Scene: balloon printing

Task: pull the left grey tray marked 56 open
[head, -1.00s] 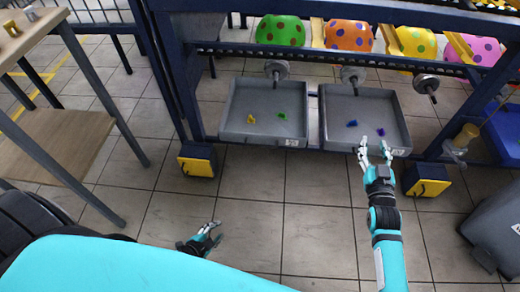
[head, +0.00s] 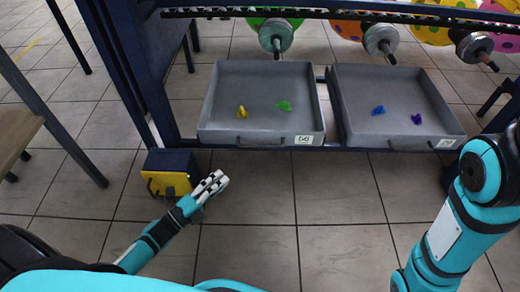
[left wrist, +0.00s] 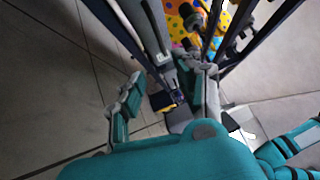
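The left grey tray (head: 225,126) hangs in the blue frame and holds a yellow piece and a green piece. Its white label (head: 304,140) is at the right of the front wall, with a dark handle beside it; the number is hard to read. My left gripper (head: 222,180) is in front of and below the tray's left front corner, apart from it. In the left wrist view its two fingers (left wrist: 168,100) stand apart with nothing held between them. My right arm shows at the right, but its gripper is out of view.
The right grey tray (head: 355,139) holds a blue and a purple piece. A yellow-fronted block (head: 166,183) stands at the frame's left foot, close to my left gripper. Metal nozzles (head: 276,36) and balloons (head: 345,28) are above and behind. The tiled floor in front is clear.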

